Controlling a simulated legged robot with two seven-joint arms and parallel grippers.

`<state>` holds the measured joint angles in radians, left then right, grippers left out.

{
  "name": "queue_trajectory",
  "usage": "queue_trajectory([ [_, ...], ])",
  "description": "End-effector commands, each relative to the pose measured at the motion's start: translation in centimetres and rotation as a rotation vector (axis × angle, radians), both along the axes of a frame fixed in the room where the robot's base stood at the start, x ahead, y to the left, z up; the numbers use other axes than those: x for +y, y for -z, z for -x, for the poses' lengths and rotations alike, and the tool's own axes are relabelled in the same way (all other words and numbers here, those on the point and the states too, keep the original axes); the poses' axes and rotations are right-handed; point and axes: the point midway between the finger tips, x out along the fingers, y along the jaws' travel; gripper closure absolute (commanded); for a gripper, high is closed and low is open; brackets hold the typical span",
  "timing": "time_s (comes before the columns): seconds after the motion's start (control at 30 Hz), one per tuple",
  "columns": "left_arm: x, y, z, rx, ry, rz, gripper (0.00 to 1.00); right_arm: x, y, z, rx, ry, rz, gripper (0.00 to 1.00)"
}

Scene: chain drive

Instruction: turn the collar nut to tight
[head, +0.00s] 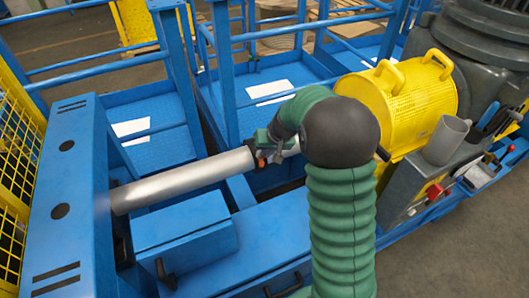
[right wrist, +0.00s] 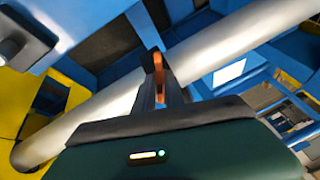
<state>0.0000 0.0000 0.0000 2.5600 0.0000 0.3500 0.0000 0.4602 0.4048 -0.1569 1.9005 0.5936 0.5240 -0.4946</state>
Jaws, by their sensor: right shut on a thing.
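A long silver shaft (head: 185,183) runs from the blue housing at left up to my right gripper; it also crosses the right wrist view (right wrist: 215,45). A dark collar (head: 251,150), which looks like the collar nut, sits around the shaft at the gripper, mostly hidden by it. My right gripper (head: 268,158) is shut there, with small orange parts showing at its fingers. In the right wrist view the fingers (right wrist: 159,78) meet the near side of the shaft; what lies between them is hidden. My left gripper is in neither view.
A yellow drum guard (head: 405,100) with handles stands just right of my arm. A grey cup (head: 445,140) and tools stand at the right. A blue housing (head: 75,200) is at left, a blue box (head: 185,235) below the shaft. Blue rails (head: 225,75) rise behind it.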

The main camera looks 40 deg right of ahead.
Motion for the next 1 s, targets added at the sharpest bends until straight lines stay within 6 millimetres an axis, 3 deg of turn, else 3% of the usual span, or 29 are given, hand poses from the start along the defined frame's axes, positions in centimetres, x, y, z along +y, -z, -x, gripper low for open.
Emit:
queue_trajectory([
  [0.67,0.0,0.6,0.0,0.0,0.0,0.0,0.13,0.1,0.6,0.3,-0.001,0.034,-0.04,1.0],
  [1.0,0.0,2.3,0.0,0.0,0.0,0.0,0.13,-0.1,1.0,0.4,-0.041,0.164,-0.163,1.0],
])
